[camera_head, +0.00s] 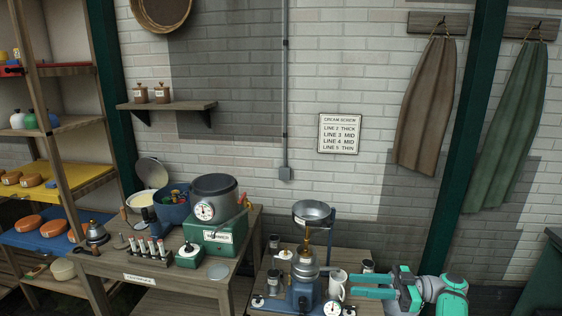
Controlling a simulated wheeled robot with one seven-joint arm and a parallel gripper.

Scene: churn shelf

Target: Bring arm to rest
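My gripper (352,286) is at the lower right, on my teal and grey arm. Its two teal fingers point left, with a gap between them, so it is open. Nothing shows held between them. A white mug (336,284) stands just left of the fingertips. I cannot tell whether the fingers touch it.
A cream separator with a metal bowl (312,210) stands left of the mug on a wooden bench. A second table (150,268) holds a green machine (215,235) and a rack of tubes (150,251). Shelves (65,190) stand far left. Aprons (425,105) hang behind my arm.

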